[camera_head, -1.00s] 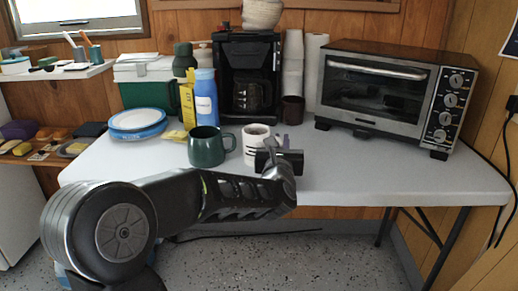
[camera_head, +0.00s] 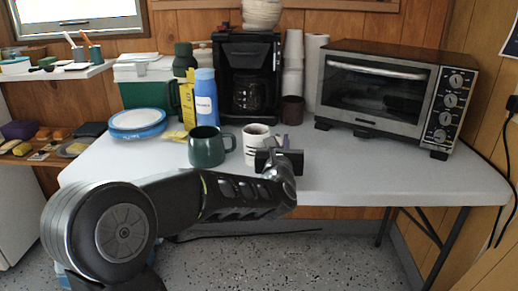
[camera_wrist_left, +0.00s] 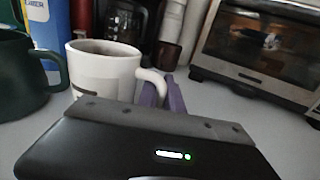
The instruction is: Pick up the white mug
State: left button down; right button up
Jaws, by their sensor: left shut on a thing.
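The white mug (camera_head: 256,141), with dark markings, stands upright on the grey-white table (camera_head: 400,185), right of a dark green mug (camera_head: 206,147). In the left wrist view the white mug (camera_wrist_left: 103,72) shows its handle pointing right, between the purple fingers of my left gripper (camera_wrist_left: 166,92). My left gripper (camera_head: 279,146) is shut on that handle at the mug's right side. The mug's lower part is hidden behind the gripper body in the wrist view. I see no gap under the mug. My right gripper is not in view.
Behind stand a blue bottle (camera_head: 205,98), a coffee maker (camera_head: 248,60), a dark brown cup (camera_head: 292,110) and stacked white cups (camera_head: 293,70). A toaster oven (camera_head: 380,90) is at the right, blue-rimmed plates (camera_head: 138,121) at the left. The table's front right is clear.

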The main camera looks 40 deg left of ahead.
pick_arm(q)
jog(key=shift+r, duration=0.1)
notch_tip(320, 180, up, 10)
jog(key=p, duration=0.3)
dwell(0.3)
jog(key=shift+p, duration=0.35)
